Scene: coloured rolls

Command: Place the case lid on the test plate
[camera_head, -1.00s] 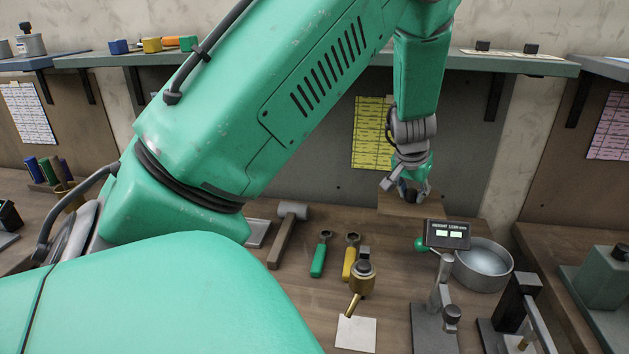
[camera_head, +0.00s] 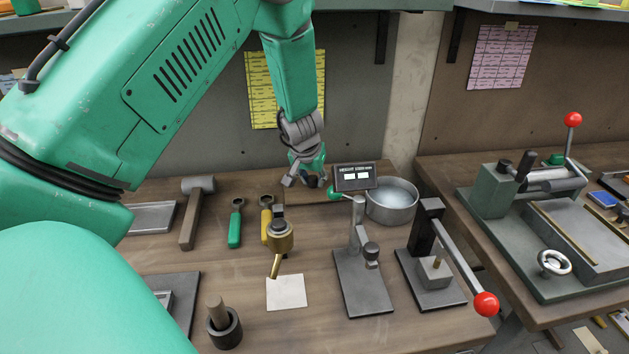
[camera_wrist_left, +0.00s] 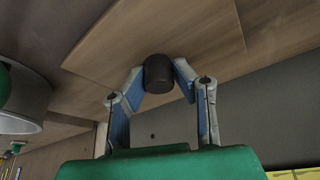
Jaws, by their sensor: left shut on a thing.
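My left gripper (camera_head: 307,183) is near the back of the bench, left of the comparator's display. Its fingers are shut on a dark round knob (camera_wrist_left: 158,73), clear in the left wrist view. The knob is against a flat light-brown wooden panel (camera_wrist_left: 215,30), which looks like the case lid. I cannot tell which thing is the test plate, nor whether the panel touches the bench. My right gripper is not in view.
A height comparator (camera_head: 362,283), a grey round pan (camera_head: 391,203) and a lever press (camera_head: 432,275) stand nearby. A mallet (camera_head: 192,215), a green-handled tool (camera_head: 235,226) and a brass tool (camera_head: 279,237) are in front to the left. A white square (camera_head: 287,292) lies on the bench.

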